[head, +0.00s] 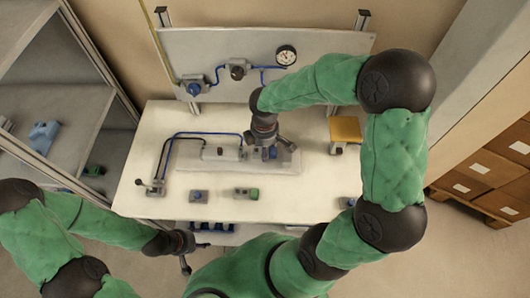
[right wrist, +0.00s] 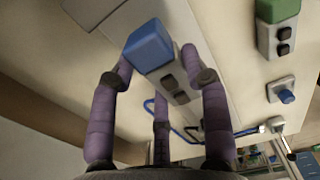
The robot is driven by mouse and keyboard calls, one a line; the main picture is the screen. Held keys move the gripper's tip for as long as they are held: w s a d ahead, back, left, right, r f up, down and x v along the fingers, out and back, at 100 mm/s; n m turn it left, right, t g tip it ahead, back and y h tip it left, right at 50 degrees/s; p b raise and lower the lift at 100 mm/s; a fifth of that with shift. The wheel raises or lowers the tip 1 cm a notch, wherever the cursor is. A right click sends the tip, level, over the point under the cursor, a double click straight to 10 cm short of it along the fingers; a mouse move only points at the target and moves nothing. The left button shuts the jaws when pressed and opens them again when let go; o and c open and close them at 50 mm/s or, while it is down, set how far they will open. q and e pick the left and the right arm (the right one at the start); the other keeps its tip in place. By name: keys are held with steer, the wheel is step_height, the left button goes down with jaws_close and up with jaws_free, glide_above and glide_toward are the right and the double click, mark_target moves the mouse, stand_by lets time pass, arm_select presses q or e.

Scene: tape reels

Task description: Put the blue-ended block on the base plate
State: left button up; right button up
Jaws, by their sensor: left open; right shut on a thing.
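The blue-ended block (right wrist: 175,88) is pale grey with dark buttons and a bright blue end. In the right wrist view it sits between the fingers of my right gripper (right wrist: 162,85), which is shut on it. In the head view the right gripper (head: 266,146) is over the right part of the pale base plate (head: 285,167), with the blue end of the block just showing below it. I cannot tell whether the block touches the plate. My left gripper (head: 187,254) is open and empty at the table's front edge, low in the head view.
A grey block (head: 220,153) stands on the left of the plate, with hoses beside it. On the table in front are a green-ended block (head: 247,193), a small blue-knobbed part (head: 198,195) and a lever part (head: 153,187). A yellow-topped stand (head: 345,130) is at right.

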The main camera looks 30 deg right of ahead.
steer(key=shift+w+d+f, duration=0.2)
steer(key=shift+w+f, duration=0.05)
steer(key=shift+f, duration=0.15)
steer(key=shift+w+d+f+b, duration=0.15)
steer(key=shift+f+b, duration=0.3)
steer(key=shift+f, duration=1.2)
steer(key=shift+f, duration=0.1)
steer(key=shift+f, duration=0.15)
steer(key=o, duration=1.2)
steer(key=shift+o, duration=0.2)
steer(key=shift+r, duration=0.6)
step_height(320, 180, up, 11)
steer(key=shift+r+p, duration=0.15)
steer(key=shift+p, duration=1.1)
